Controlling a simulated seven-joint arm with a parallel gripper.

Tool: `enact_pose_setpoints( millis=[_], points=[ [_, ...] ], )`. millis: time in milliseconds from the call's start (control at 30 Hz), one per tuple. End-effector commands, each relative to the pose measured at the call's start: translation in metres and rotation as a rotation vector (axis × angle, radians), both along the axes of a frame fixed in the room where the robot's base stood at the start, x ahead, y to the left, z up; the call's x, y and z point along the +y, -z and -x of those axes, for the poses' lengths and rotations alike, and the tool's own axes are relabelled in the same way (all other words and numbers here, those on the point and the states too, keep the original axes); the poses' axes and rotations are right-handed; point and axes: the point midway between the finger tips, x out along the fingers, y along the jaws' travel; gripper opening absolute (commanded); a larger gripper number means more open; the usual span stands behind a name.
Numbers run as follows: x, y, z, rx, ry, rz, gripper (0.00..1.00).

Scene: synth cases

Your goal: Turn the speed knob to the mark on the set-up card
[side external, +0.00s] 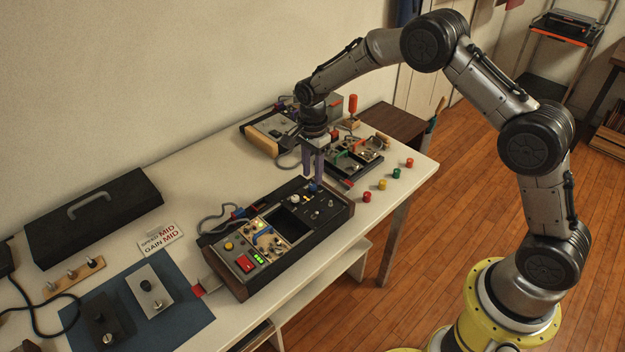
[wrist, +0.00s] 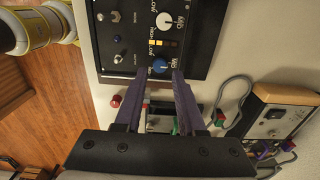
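The set-up card (side external: 160,238) lies on the table left of the control box and reads SPEED MID, GAIN MID. The control box (side external: 325,223) carries a white knob (side external: 295,198) and a blue knob (side external: 315,187). My gripper (side external: 314,178) is open, pointing down over the blue knob. In the wrist view its fingertips (wrist: 158,74) are apart, one toward each side of the blue knob; contact cannot be told.
Beyond the box stand a tray of parts (side external: 357,158), several coloured buttons and another instrument (side external: 268,133). A black case (side external: 92,215) and a blue mat (side external: 190,320) with small units are at left. A cable runs behind the box.

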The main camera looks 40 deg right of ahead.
Motion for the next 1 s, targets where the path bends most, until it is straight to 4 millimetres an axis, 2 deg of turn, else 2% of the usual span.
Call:
enact_pose_setpoints(
  millis=[33,200,400,600,1000],
  points=[
    [0.0,-0.013,-0.001,-0.006,0.0,0.0,0.39],
    [0.0,-0.051,0.0,-0.004,0.0,0.0,0.39],
    [0.0,-0.084,-0.001,-0.004,0.0,0.0,0.39],
    [0.0,-0.098,0.0,0.0,0.0,0.0,0.39],
    [0.0,-0.105,-0.001,-0.01,0.001,0.0,0.39]
  ],
)
